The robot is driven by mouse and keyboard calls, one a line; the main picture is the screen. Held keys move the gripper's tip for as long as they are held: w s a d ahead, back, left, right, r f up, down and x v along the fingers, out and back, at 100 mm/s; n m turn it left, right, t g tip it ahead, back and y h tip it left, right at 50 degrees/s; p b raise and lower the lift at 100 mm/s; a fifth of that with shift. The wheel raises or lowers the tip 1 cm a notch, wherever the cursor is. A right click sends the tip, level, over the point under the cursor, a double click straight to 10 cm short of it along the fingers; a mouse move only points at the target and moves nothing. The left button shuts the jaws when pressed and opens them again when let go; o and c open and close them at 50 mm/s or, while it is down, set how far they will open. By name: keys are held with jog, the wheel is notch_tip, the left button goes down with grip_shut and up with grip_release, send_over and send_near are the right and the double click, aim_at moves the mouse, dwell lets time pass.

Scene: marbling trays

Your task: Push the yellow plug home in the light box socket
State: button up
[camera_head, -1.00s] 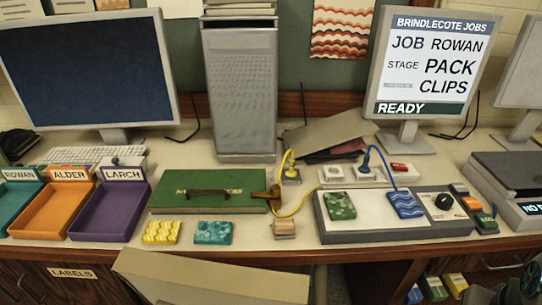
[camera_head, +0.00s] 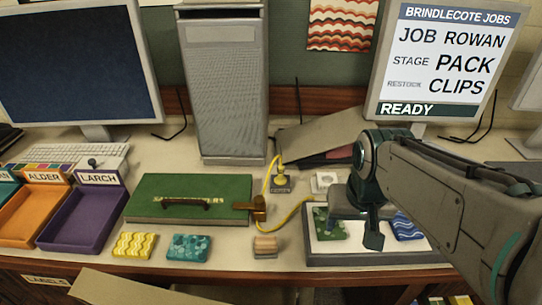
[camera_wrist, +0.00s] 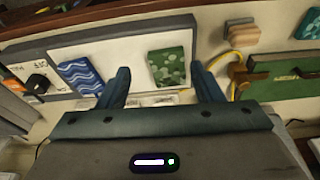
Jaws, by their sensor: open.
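The yellow plug (camera_head: 280,163) stands upright at a small grey socket block (camera_head: 281,185) behind the green case. Whether it is fully seated is too small to tell. Its yellow cable (camera_head: 300,215) loops forward and runs to the light box (camera_head: 375,258). My gripper (camera_head: 358,218) is open and empty over the light box, to the right of and in front of the plug. In the wrist view, my gripper (camera_wrist: 162,86) has its fingers apart above the light box (camera_wrist: 120,62). Only part of the yellow cable (camera_wrist: 226,62) shows there; the plug is out of that view.
The green case (camera_head: 190,188) with a brown handle lies left of the plug. A white socket (camera_head: 324,181) is right of it, partly beside my arm. Green and blue patterned tiles (camera_head: 329,225) lie on the light box. A grey tower (camera_head: 225,95) stands behind.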

jog(key=w+a+r, duration=0.3)
jog(key=w, duration=0.5)
jog(key=m+g+p, duration=0.1)
jog(key=g+p, duration=0.1)
jog(key=g, duration=0.1)
send_over(280, 178)
notch_tip(280, 178, down, 4)
jog(key=f, duration=0.5)
jog(key=w+f+p, duration=0.1)
jog(key=f, duration=0.2)
jog(key=shift+a+f, duration=0.1)
jog(key=shift+d+f+p, duration=0.2)
jog(key=shift+f+p, duration=0.45)
jog(key=shift+f, duration=2.05)
jog(key=c, duration=1)
